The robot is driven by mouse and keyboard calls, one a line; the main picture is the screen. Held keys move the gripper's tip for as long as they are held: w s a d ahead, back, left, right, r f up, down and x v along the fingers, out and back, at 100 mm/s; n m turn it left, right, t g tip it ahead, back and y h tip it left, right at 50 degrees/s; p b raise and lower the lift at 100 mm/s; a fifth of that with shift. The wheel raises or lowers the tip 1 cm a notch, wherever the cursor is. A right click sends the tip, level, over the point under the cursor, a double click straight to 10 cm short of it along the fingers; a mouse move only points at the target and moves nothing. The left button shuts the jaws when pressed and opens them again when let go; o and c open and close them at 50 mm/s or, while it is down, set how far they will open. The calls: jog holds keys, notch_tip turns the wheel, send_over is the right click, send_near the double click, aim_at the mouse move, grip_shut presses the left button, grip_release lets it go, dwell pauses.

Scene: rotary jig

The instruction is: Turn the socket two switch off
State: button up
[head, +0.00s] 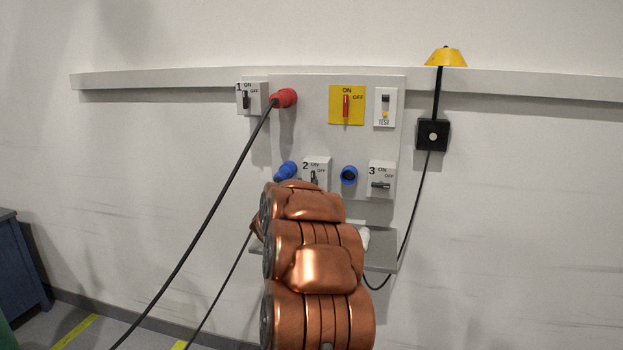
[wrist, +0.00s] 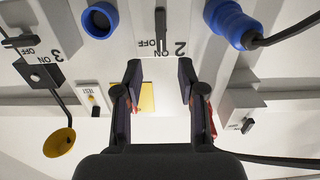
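The socket two switch plate (head: 318,165) is white, marked 2, ON and OFF, on the wall panel. Its dark lever (head: 313,177) stands upright, in line with the ON mark; my arm covers the part below. In the wrist view, which is upside down, the lever (wrist: 160,28) also lies in line with ON, not toward OFF. My gripper (wrist: 160,70) is open and empty, its two dark fingers spread either side of the switch's line and apart from the lever. In the head view my copper arm hides the gripper.
A blue plug (head: 286,170) with a cable sits left of switch two; an empty blue socket (head: 349,175) is right of it. Switch three (head: 381,180), switch one (head: 252,98), a red plug (head: 285,98) and a yellow main switch (head: 347,105) surround it. A grey shelf (head: 381,260) juts out below.

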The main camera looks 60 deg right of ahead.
aim_at(312, 176)
jog(key=shift+p+x, duration=1.05)
jog(key=shift+x, duration=2.65)
jog(key=shift+w, duration=0.1)
grip_shut()
